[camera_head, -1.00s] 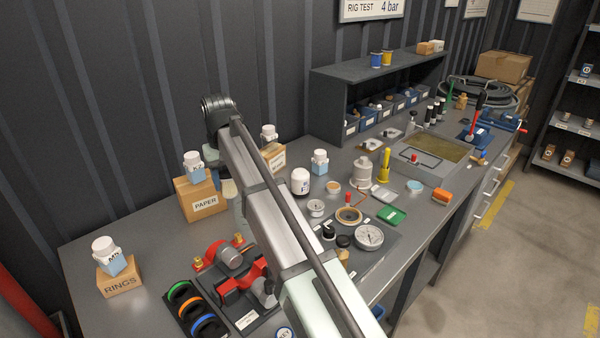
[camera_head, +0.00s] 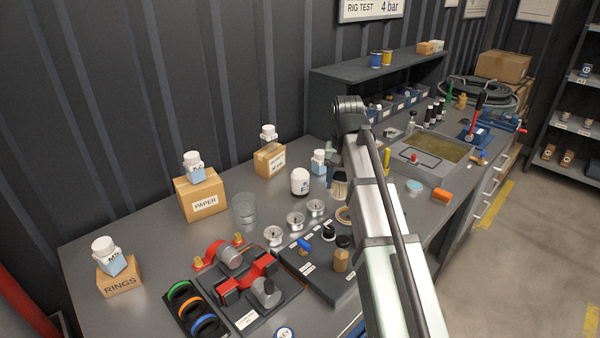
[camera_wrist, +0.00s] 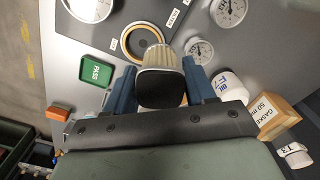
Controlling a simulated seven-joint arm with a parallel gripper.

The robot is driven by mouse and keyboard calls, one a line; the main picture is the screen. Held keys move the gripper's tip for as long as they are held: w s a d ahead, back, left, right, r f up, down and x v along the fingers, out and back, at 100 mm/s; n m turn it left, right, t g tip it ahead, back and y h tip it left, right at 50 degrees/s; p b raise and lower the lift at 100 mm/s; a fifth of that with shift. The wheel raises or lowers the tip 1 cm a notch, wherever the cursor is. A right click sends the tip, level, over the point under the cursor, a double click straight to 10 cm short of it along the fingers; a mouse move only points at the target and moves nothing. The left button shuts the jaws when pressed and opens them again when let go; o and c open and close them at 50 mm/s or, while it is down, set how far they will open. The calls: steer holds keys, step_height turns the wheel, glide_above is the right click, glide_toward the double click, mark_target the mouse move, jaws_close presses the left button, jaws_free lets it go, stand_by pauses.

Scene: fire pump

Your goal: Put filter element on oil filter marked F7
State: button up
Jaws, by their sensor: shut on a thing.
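My gripper (camera_wrist: 160,88) has its blue fingers on both sides of the filter element (camera_wrist: 159,75), a pale pleated cylinder with a black end cap facing the wrist camera. In the head view the filter element (camera_head: 339,186) hangs above the bench, partly hidden by my arm. A white domed canister (camera_head: 300,181) with blue lettering that starts with F stands just left of it. It also shows in the wrist view (camera_wrist: 231,87), right of my gripper and apart from it.
A clear glass (camera_head: 245,210) stands at left. Several gauges (camera_head: 296,220) stand near a dark board (camera_head: 310,270). A tan ring (camera_wrist: 140,42) lies beyond the filter element in the wrist view. Boxes (camera_head: 201,196) line the back.

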steer(key=d+m, duration=0.1)
steer(key=d, duration=0.5)
steer(key=w+a+r+n, duration=0.4)
steer(key=w+a+n, duration=0.3)
steer(key=a, duration=0.2)
steer(key=w+a+r+n, duration=0.4)
steer(key=w+a+n, duration=0.4)
glide_above(300, 171)
steer(key=shift+f, duration=4.7)
steer(key=shift+s+f, duration=0.1)
steer(key=o, duration=1)
steer(key=shift+o, duration=0.2)
step_height(300, 171, up, 12)
